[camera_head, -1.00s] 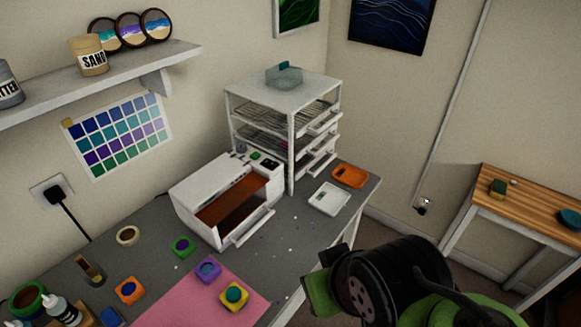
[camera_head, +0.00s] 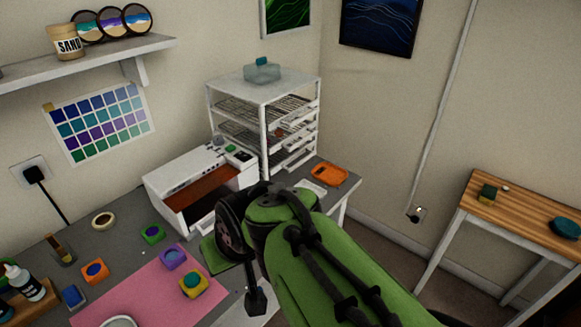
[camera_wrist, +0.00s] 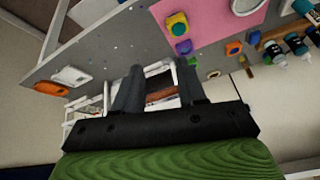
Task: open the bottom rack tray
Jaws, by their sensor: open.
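The white rack (camera_head: 264,115) stands at the back of the grey table, with several wire shelves and trays with front handles stacked on its right side. The bottom rack tray (camera_head: 299,158) is the lowest of these fronts and looks shut, though it is small in view. In the wrist view the rack (camera_wrist: 80,108) is partly hidden behind my gripper (camera_wrist: 160,82). The two dark fingers are apart with nothing between them. My arm reaches over the table's front edge, and the gripper is apart from the rack.
A white oven-like box (camera_head: 195,182) with an open front stands left of the rack. A white tray (camera_wrist: 70,76) and an orange tray (camera_head: 328,174) lie before the rack. A pink mat (camera_head: 140,292) and several small coloured molds are on the left. A wooden table (camera_head: 520,207) stands right.

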